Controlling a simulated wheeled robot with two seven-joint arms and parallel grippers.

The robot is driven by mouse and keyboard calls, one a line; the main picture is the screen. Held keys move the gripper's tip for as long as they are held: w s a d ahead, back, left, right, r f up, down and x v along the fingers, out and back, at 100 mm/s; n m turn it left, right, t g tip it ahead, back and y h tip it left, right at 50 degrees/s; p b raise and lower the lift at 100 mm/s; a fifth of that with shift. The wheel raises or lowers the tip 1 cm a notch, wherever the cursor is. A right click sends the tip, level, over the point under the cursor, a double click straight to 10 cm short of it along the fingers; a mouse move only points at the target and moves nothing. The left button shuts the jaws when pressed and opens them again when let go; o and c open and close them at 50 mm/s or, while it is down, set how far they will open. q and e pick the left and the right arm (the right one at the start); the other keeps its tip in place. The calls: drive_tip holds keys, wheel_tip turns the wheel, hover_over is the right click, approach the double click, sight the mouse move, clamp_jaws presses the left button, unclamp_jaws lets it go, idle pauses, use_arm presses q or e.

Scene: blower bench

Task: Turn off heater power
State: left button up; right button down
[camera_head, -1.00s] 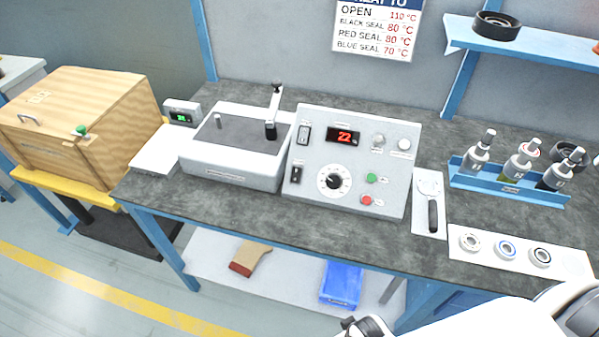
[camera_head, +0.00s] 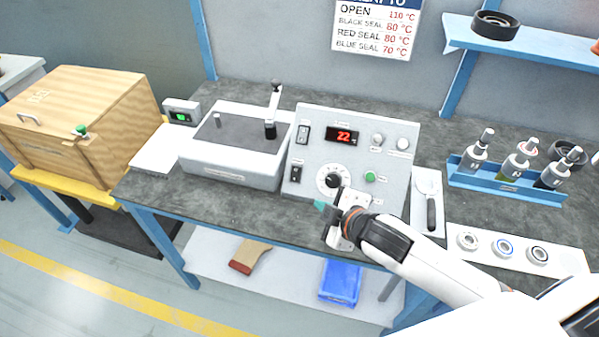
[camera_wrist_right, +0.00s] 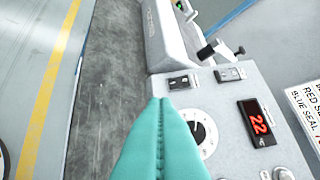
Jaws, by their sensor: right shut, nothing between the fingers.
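The heater control box (camera_head: 400,150) stands on the bench, with a red display (camera_head: 343,136) reading 22, a round dial (camera_head: 333,180) and a green button (camera_head: 370,177). Two rocker switches are on its left side, an upper one (camera_head: 303,134) and a lower one (camera_head: 296,173); their labels are too small to read. My right gripper (camera_head: 320,206) is shut and empty, in front of the box's lower edge, and hides the red button. In the right wrist view its teal fingers (camera_wrist_right: 160,110) point toward the lower switch (camera_wrist_right: 180,82), apart from it. My left gripper is not in view.
A flat grey unit (camera_head: 235,150) with an upright lever (camera_head: 273,110) stands left of the box. A bearing puller-like tool (camera_head: 431,205), a bottle rack (camera_head: 510,184) and several rings on a white strip (camera_head: 505,252) lie to the right. The bench front (camera_head: 220,212) is clear.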

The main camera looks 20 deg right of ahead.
drive_tip(key=w+r+n, duration=0.1)
drive_tip(key=w+r+n+t+y, duration=0.1)
drive_tip(key=n, duration=0.1)
drive_tip(key=shift+w+d+r, duration=0.15)
drive_tip(key=shift+w+r, duration=0.05)
drive_tip(key=shift+w, duration=0.2)
drive_tip(key=p, duration=0.1)
approach(292, 168)
drive_tip(key=w+a, duration=0.2)
drive_tip(key=a, duration=0.2)
drive_tip(key=shift+w+d+f+p, duration=0.35)
drive_tip(key=shift+w+d+f, duration=0.6)
drive_tip(key=shift+w+f, duration=0.25)
drive_tip(key=shift+w+d+f, duration=0.2)
drive_tip(key=shift+w+f, duration=0.05)
drive_tip(key=shift+w, duration=0.05)
drive_tip(key=shift+w+d, duration=0.1)
